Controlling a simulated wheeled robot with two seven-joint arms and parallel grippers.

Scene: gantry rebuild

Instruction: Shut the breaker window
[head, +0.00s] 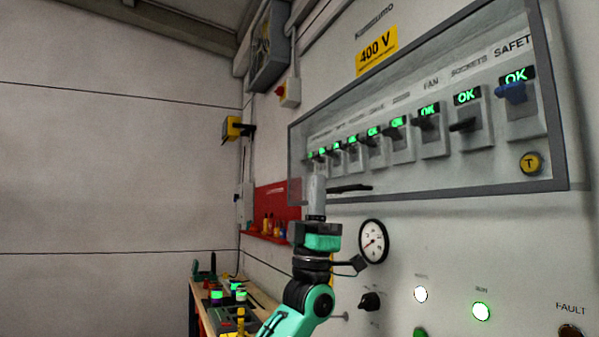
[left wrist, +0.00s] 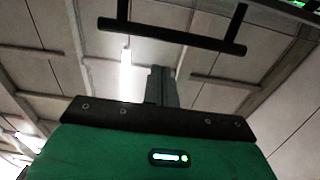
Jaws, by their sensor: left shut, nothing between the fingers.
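The breaker window (head: 430,197) is a grey-framed clear pane across a row of breakers on the wall panel in the head view. I cannot tell whether its frame sits flush with the panel. A dark bar handle (head: 350,188) is at its lower left edge; the handle also shows in the left wrist view (left wrist: 170,35), with the ceiling behind it. My left gripper (head: 317,178) points up, shut and empty, just left of the handle in the head view. Its fingers also show in the left wrist view (left wrist: 160,72), below the bar and apparently apart from it. My right gripper is out of view.
Below the window are a round gauge (head: 373,241), a dark knob (head: 370,301) and lit lamps (head: 481,311). A red tool board (head: 277,205) and a cluttered workbench (head: 205,315) stand behind my left arm.

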